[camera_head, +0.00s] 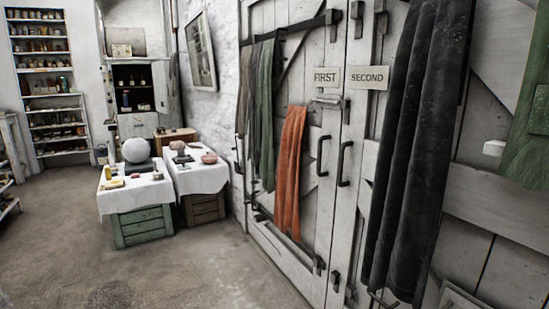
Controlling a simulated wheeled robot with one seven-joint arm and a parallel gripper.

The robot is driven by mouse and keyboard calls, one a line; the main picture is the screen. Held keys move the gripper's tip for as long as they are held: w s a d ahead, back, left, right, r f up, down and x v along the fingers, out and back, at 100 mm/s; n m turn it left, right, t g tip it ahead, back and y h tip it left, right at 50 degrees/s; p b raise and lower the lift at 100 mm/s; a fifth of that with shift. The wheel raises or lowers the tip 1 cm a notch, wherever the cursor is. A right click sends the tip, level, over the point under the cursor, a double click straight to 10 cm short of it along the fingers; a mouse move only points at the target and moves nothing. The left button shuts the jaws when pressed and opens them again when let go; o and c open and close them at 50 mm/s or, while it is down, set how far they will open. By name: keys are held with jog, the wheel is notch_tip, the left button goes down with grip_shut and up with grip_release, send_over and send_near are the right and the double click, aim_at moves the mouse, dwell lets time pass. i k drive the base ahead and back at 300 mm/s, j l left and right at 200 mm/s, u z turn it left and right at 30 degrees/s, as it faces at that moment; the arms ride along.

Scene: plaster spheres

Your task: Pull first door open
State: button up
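The first door (329,215) is a tall whitewashed plank door on the wall at centre right, with a sign reading FIRST (326,78). It looks shut. Its dark, bow-shaped upright handle (323,156) sits near its right edge, below a metal latch (329,101). I cannot tell whether the latch is fastened. Orange (290,165), green (265,115) and grey-brown cloths hang over the door's left part. My gripper is not in view.
The second door, signed SECOND (367,78), adjoins on the right with its own handle (345,164). A long black cloth (420,150) hangs there. The floor (200,270) before the first door is clear.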

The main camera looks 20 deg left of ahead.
aim_at(292, 145)
jog(key=i+j+u, duration=0.15)
jog(key=i+u, duration=0.35)
jog(key=i, duration=0.4)
jog(key=i+l+u, duration=0.2)
jog(key=i+u, duration=0.25)
jog(key=i, duration=0.4)
jog(key=i+j+z, duration=0.35)
jog(key=i, duration=0.15)
jog(key=i+j+z, duration=0.75)
jog(key=i+j, duration=0.15)
